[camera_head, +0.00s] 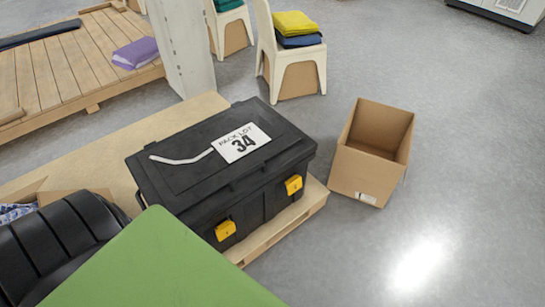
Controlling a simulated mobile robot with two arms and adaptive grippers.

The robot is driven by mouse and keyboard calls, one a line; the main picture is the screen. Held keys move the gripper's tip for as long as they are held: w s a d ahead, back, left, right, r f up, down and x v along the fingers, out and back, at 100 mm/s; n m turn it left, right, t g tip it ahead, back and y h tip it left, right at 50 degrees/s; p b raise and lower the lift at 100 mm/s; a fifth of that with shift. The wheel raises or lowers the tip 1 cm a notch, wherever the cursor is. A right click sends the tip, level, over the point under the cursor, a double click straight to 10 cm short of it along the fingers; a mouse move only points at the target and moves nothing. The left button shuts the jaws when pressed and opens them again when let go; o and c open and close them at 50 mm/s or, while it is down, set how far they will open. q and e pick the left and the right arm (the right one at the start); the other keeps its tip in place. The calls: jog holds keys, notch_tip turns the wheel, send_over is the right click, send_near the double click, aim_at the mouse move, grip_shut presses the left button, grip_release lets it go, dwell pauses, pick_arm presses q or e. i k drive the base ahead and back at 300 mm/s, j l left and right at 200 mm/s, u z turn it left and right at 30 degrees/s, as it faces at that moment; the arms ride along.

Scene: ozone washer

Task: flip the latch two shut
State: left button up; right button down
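A black toolbox (190,185) with its lid down sits on a pallet. A white label reading "PACK LOT 34" (241,143) and a pale curved strip lie on the lid. Two yellow latches are on the front side facing the lower right: one latch (225,230) near the lower corner and another latch (294,185) toward the right corner. Each has a small dark mark too small to read, so I cannot tell which is latch two. I cannot tell whether either is fully shut. Neither gripper shows in this view.
The wooden pallet (314,198) extends under the toolbox. An open, empty cardboard box (364,168) stands on the floor to the right. A large green surface (155,270) and a black ribbed object (55,240) fill the lower left. Floor at right is clear.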

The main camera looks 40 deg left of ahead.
aim_at(294, 183)
jog(key=i+l+u, duration=0.1)
jog(key=u, duration=0.3)
jog(key=i+l+u, duration=0.2)
jog(key=u, duration=0.25)
jog(key=i+l+u, duration=0.2)
jog(key=u, duration=0.2)
jog(key=i+l+u, duration=0.1)
jog(key=l+u, duration=0.3)
jog(key=j, duration=0.05)
